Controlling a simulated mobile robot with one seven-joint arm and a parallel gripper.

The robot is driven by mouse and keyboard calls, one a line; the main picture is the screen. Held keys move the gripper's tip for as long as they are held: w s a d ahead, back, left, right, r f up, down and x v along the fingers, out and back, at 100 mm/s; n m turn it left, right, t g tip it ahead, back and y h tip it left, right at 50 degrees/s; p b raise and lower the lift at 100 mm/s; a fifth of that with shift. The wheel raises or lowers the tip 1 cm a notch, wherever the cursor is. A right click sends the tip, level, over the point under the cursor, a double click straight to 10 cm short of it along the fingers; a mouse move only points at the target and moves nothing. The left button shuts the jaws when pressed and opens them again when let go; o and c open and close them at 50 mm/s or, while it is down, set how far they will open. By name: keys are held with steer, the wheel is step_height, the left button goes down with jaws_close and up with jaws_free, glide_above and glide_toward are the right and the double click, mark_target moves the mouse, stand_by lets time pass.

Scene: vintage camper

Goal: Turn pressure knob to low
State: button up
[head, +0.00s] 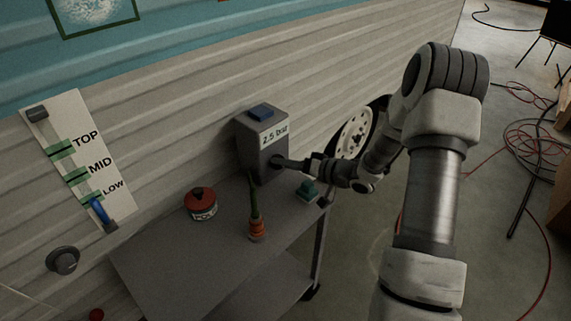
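A grey box (253,158) with a "2.5 bar" label (275,135) and a blue piece on top (261,112) stands on the cart by the wall. My gripper (281,162) reaches from the right to the box's front face, at a small dark round part that looks like a knob. The fingertips seem to touch or nearly touch it. They are too small and dark to tell open from shut, and the knob is mostly hidden. At left, a white panel (75,135) reads TOP, MID and LOW. A blue handle (101,212) sits beside LOW.
A grey cart (165,255) holds a red-lidded tin (201,204), an orange-handled tool (257,228) and a green item (307,190). A dark round knob (63,260) is on the wall at left. A wheel (352,132) stands behind my arm. Cables lie on the floor at right.

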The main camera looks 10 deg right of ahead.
jaws_close()
